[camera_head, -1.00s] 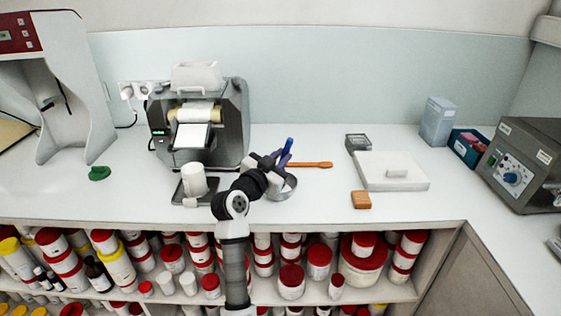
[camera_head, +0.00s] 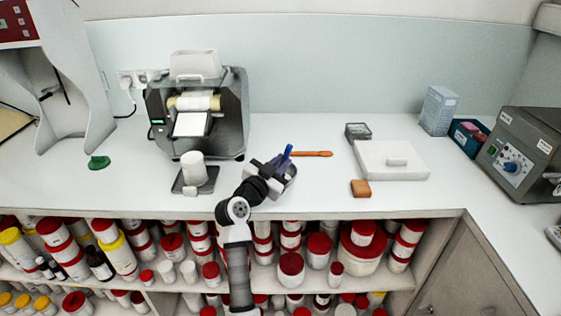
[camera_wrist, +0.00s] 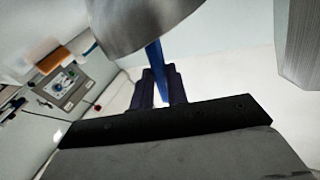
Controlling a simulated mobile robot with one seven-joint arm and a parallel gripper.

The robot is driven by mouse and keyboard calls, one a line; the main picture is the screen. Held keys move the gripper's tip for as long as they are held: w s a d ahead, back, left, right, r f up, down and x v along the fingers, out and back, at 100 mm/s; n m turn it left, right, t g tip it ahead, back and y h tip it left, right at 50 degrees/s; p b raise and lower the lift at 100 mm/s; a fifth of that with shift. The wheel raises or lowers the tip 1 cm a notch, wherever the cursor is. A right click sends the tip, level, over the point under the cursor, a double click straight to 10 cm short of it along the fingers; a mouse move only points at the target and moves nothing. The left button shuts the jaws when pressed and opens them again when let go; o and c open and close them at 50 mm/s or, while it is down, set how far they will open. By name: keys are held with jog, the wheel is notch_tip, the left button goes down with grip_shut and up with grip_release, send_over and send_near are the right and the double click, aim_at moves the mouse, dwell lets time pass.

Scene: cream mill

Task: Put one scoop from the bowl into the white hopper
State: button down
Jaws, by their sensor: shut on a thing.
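My gripper (camera_head: 279,166) is over the metal bowl (camera_head: 291,174) on the bench and hides much of it. It is shut on a blue handle (camera_head: 287,152), which I take to be the scoop's. In the wrist view the blue handle (camera_wrist: 156,72) stands between the dark fingers. A grey metal curved surface (camera_wrist: 135,22) fills the top there; I cannot tell if it is scoop or bowl. The scoop's contents are hidden. The white hopper (camera_head: 195,65) sits on top of the grey machine (camera_head: 232,115), behind and left of the gripper.
A white cup (camera_head: 193,167) stands on a dark plate (camera_head: 208,182) left of my arm. An orange spatula (camera_head: 312,154) lies behind the bowl. An orange-brown block (camera_head: 360,188) and a white slab (camera_head: 380,165) lie to the right. Bench between the bowl and block is clear.

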notch_tip(320, 180, up, 8)
jog(key=p, duration=0.5)
jog(key=shift+f, duration=0.25)
dwell(0.6)
dwell(1.5)
